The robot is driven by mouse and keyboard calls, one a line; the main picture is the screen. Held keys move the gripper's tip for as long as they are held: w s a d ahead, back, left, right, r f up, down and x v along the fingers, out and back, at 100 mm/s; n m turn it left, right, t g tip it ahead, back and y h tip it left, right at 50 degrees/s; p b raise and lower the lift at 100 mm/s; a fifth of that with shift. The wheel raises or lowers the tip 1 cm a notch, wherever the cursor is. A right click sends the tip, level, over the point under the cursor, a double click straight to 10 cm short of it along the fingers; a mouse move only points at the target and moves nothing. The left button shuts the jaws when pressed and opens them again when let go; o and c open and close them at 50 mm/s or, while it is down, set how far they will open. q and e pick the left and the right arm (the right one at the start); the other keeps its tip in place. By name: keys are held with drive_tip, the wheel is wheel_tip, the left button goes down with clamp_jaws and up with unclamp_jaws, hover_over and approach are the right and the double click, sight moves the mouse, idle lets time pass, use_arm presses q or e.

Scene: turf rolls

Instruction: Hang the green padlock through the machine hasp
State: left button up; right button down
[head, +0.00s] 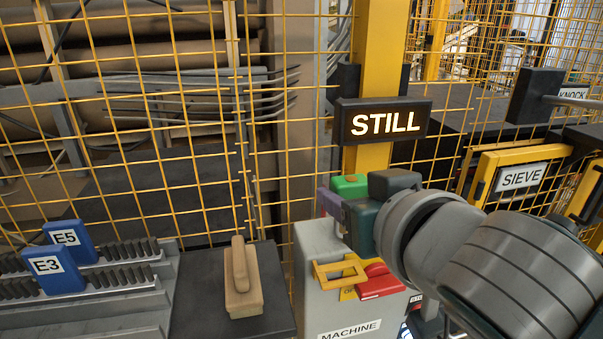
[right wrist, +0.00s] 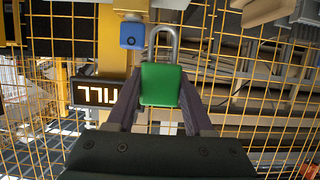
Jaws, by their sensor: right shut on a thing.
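The green padlock (right wrist: 161,85) is between the purple-grey fingers of my right gripper (right wrist: 160,108) in the right wrist view. Its grey shackle points away from the palm, and nothing shows threaded on it. In the head view, my right gripper (head: 340,200) holds the padlock (head: 350,185) above the grey box labelled MACHINE; its shackle is hidden there. The yellow machine hasp (head: 340,272) is on this box, below the gripper and apart from it. My left gripper is not in view.
A red part (head: 380,283) sits beside the hasp. A lit STILL sign (head: 386,121) is on the yellow post above. Yellow mesh fencing stands behind. A wooden block with a handle (head: 244,295) and blue E3 (head: 54,275) and E5 tags are at left. A SIEVE panel (head: 520,178) is right.

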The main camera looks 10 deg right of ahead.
drive_tip(key=b, duration=0.4)
hover_over(343, 261)
drive_tip(key=s+a, duration=0.1)
drive_tip(key=s, duration=0.1)
drive_tip(key=shift+s+f, duration=0.15)
drive_tip(key=shift+f, duration=2.55)
drive_tip(key=shift+p, duration=0.3)
drive_tip(key=shift+f+b, duration=0.75)
drive_tip(key=shift+f, duration=0.05)
drive_tip(key=shift+f+b, duration=1.5)
drive_tip(key=shift+f, duration=0.25)
drive_tip(key=shift+c, duration=1)
unclamp_jaws()
